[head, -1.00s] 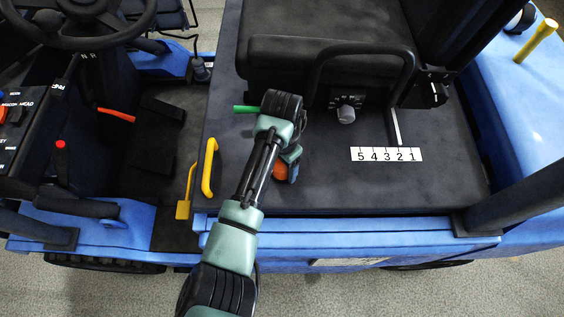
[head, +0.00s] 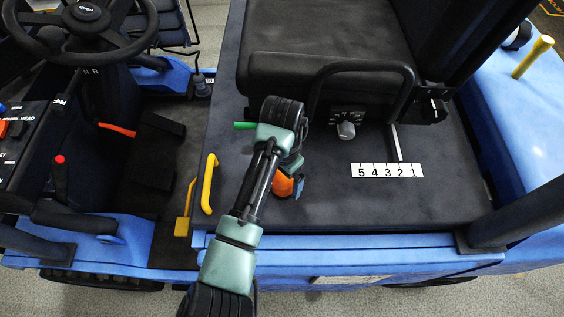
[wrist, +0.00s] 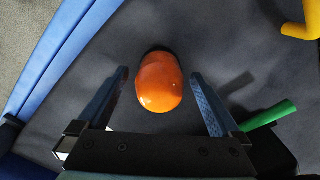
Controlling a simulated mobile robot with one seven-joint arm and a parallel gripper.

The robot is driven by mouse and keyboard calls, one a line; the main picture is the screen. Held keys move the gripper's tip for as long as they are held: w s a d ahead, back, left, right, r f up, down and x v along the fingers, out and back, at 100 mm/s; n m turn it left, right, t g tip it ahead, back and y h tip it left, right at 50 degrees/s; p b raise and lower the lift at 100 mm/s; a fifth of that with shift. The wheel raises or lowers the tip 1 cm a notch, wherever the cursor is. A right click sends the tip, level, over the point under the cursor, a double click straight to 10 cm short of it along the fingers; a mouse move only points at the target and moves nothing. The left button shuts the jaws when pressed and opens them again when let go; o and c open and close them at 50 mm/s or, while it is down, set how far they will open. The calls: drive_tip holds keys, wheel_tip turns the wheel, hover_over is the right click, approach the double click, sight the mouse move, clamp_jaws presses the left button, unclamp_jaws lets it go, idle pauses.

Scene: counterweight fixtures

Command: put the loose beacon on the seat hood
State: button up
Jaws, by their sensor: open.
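The loose beacon is an orange dome (head: 282,185) standing on the dark seat hood (head: 330,200), near its front left edge, partly hidden by my arm in the head view. In the wrist view the beacon (wrist: 159,82) lies between and slightly beyond the fingertips. My gripper (wrist: 160,80) is open above the hood, with a finger on each side of the beacon and a gap on both sides. In the head view only part of my gripper (head: 297,186) shows beside the beacon.
A yellow handle (head: 209,184) rises at the hood's left edge. A green lever (head: 244,126) shows beside my wrist. The seat (head: 325,80), its bar, a knob (head: 346,130) and a number strip (head: 387,170) lie behind and to the right. The hood's front right is clear.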

wheel_tip(320, 180, up, 10)
drive_tip(key=shift+f+b, duration=0.15)
drive_tip(key=shift+b, duration=0.2)
drive_tip(key=w+d+r+n+t+h, duration=0.1)
drive_tip(key=w+d+r+t, duration=0.25)
drive_tip(key=r, duration=0.45)
drive_tip(key=w+d+r+t+h, duration=0.2)
drive_tip(key=w+r+t, duration=0.25)
drive_tip(key=r, duration=0.45)
drive_tip(key=w+d+r+n+t+h, duration=0.1)
drive_tip(key=w+d+r+t, duration=0.2)
drive_tip(key=r+t, duration=0.35)
drive_tip(key=s+a+r+n+t, duration=0.2)
drive_tip(key=s+r+t, duration=0.2)
drive_tip(key=r, duration=0.8)
drive_tip(key=s+a+r+n+t, duration=0.2)
drive_tip(key=s+r+t, duration=0.2)
drive_tip(key=r, duration=0.7)
drive_tip(key=s+a+r+n+t+y, duration=0.3)
drive_tip(key=s+a+r+t, duration=0.1)
drive_tip(key=s+r, duration=0.4)
drive_tip(key=shift+s+r+t+y, duration=0.3)
drive_tip(key=shift+s+t, duration=0.15)
drive_tip(key=shift+s, duration=0.7)
